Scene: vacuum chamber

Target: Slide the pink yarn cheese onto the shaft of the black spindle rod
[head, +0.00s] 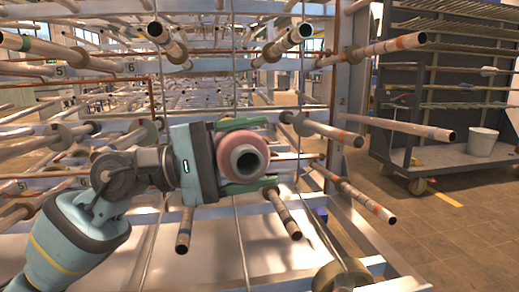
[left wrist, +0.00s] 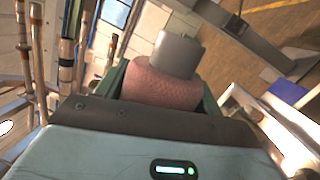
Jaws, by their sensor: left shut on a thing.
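The pink yarn cheese (head: 224,150) is a short pink cylinder on a grey tube with an open, dark bore. My left gripper (head: 270,151) is shut on it, with green fingers above and below. The bore faces the head camera. In the left wrist view the pink yarn (left wrist: 160,84) sits between the fingers, and the grey tube (left wrist: 177,55) sticks out beyond it. No rod is seen through the cheese. Several spindle rods stick out of the rack, such as one at right (head: 335,133); I cannot tell which is the black one. My right gripper is not in view.
Rods with open ends surround the gripper, including a lower one (head: 283,212) just below the cheese and a long one (head: 405,128) at right. A rack upright (head: 351,90) stands behind. A grey cart (head: 435,165) with a white bucket (head: 482,142) stands on open floor at right.

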